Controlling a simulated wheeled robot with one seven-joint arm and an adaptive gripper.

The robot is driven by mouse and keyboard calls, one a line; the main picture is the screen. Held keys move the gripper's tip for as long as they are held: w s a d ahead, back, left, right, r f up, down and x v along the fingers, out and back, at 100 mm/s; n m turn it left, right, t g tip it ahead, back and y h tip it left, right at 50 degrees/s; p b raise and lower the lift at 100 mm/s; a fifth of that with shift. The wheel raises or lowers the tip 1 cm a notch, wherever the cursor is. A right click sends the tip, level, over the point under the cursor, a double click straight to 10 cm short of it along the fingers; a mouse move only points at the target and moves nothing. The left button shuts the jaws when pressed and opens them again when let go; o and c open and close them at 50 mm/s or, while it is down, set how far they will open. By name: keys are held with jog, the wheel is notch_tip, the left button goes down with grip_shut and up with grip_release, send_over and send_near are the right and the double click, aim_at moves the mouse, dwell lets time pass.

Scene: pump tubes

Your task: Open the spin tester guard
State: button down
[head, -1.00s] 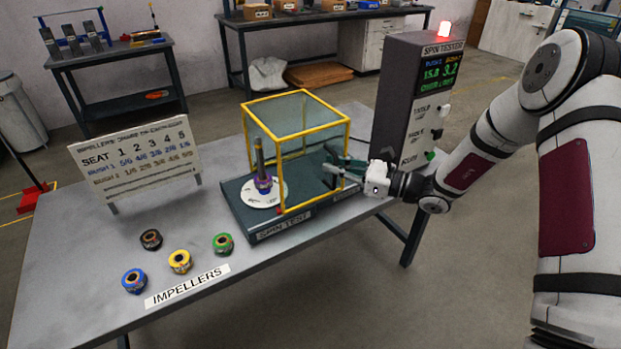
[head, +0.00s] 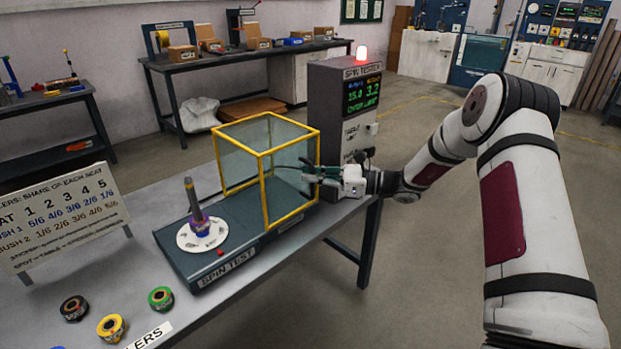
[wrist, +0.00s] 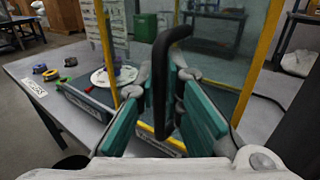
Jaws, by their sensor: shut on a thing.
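The spin tester guard (head: 264,185) is a clear box with a yellow frame. It stands on the right part of the dark spin test base (head: 172,250). The spindle (head: 191,198), with a purple ring (head: 201,225) low on it, stands on a white disc (head: 187,239) to the left of the guard, uncovered. My gripper (head: 312,175) is at the guard's right side. In the wrist view its green-padded fingers (wrist: 163,105) are shut around the guard's black upright handle (wrist: 160,75).
The tester cabinet (head: 332,110), with a lit red lamp (head: 361,52), stands close behind the guard. Several impellers (head: 111,327) lie at the table's front left, near a seat sign (head: 75,215). Floor is open right of the table.

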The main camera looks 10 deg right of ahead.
jog(key=c, duration=1.7)
grip_release()
jog(key=shift+d, duration=0.1)
jog(key=v, duration=1.1)
jog(key=shift+s+d+f, duration=0.1)
jog(key=shift+s+d, duration=0.1)
jog(key=shift+d, duration=0.15)
